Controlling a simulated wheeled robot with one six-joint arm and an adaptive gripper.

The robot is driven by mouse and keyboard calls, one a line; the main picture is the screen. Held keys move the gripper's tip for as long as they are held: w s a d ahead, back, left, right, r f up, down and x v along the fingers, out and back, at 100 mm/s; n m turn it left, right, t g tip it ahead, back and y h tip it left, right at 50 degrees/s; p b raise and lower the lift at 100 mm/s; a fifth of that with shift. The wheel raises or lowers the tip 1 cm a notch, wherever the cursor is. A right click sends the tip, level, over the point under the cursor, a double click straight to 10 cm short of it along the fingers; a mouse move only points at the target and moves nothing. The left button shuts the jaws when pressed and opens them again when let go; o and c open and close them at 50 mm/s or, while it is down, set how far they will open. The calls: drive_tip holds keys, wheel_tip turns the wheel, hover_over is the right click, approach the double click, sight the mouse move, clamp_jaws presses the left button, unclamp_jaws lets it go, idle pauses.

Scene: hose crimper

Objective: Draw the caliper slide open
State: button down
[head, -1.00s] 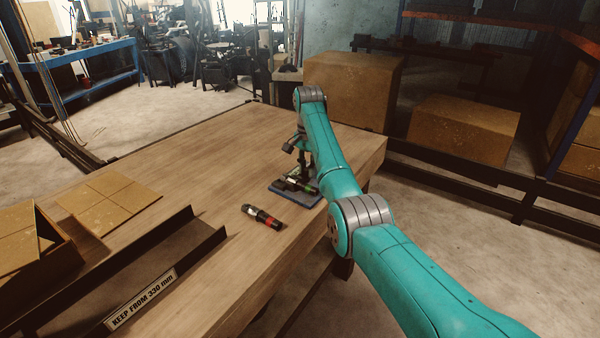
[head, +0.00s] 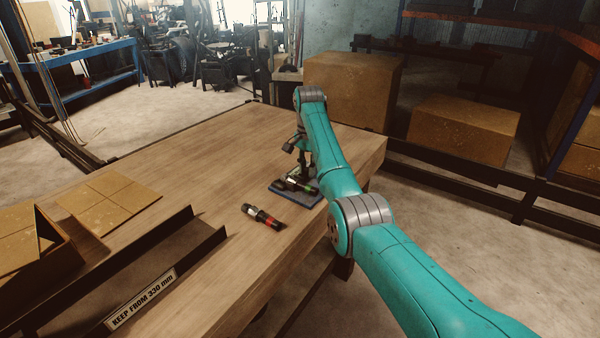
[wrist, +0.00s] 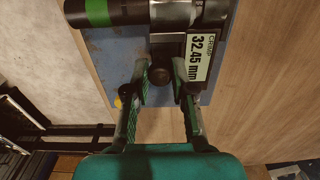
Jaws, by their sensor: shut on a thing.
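In the wrist view my gripper (wrist: 160,84) has its two fingers closed on a dark round knob (wrist: 160,75), which I take to be the caliper slide's grip. A display reading "CRIMP 32.45 mm" (wrist: 200,58) sits just right of the fingers. A black hose with a green band (wrist: 100,12) and a metal fitting (wrist: 186,12) lies across the top, beyond the knob. These sit over a blue plate (wrist: 118,50). In the head view the blue plate (head: 283,193) is near the table's right edge, and my arm partly hides the caliper area.
A hose piece with a red band (head: 262,217) lies on the wooden table (head: 190,160), left of the plate. A dark rail with a "KEEP FROM 330 mm" sign (head: 142,299), an open carton (head: 45,255) and a flat cardboard sheet (head: 108,199) are at the left. The table's far part is clear.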

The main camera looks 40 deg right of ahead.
drive_tip(key=shift+w+d, duration=0.2)
drive_tip(key=shift+d, duration=0.35)
drive_tip(key=shift+c, duration=1.2)
unclamp_jaws()
wheel_tip(320, 180, up, 9)
idle(0.7)
idle(0.5)
